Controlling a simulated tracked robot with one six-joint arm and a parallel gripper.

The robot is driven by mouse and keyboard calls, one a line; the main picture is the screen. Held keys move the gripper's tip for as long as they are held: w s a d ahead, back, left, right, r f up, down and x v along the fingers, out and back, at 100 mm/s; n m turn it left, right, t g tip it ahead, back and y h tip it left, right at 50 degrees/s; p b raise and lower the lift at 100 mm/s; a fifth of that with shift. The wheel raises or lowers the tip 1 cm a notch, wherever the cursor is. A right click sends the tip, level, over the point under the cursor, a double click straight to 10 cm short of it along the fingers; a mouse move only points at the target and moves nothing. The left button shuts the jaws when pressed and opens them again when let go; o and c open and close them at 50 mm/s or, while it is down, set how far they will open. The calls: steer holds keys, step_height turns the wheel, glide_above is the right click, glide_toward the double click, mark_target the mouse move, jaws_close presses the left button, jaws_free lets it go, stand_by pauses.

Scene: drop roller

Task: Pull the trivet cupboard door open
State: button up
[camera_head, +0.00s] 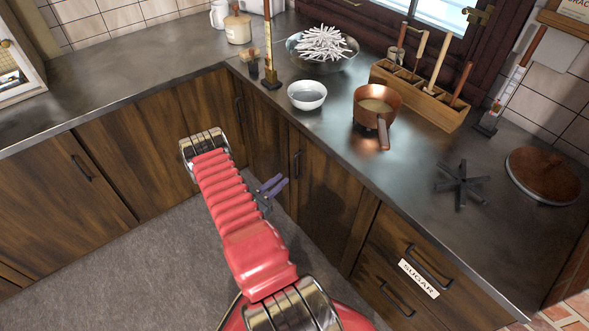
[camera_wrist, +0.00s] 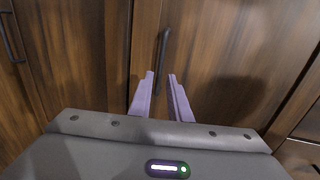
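A dark wooden cupboard door (camera_head: 325,195) with a vertical black bar handle (camera_head: 297,166) stands under the right counter, closed. No label marks it as the trivet cupboard. In the wrist view the door (camera_wrist: 225,60) fills the right half, and its handle (camera_wrist: 163,55) is straight ahead. My gripper (camera_head: 275,186) has two purple fingers and is just short of the door. In the wrist view my gripper (camera_wrist: 161,76) is open and empty, with the handle's lower end showing in line with the gap. A black star-shaped trivet (camera_head: 461,186) lies on the counter.
Another door (camera_head: 262,140) adjoins on the left, with its own handle (camera_wrist: 12,38). The counter above holds a copper pan (camera_head: 376,103) and a white bowl (camera_head: 307,95). The grey floor (camera_head: 140,270) is clear.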

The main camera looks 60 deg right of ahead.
mark_target(295, 177)
steer(key=x, duration=0.9)
steer(key=shift+d+f, duration=0.1)
steer(key=shift+d, duration=0.05)
steer(key=shift+c, duration=0.2)
jaws_close()
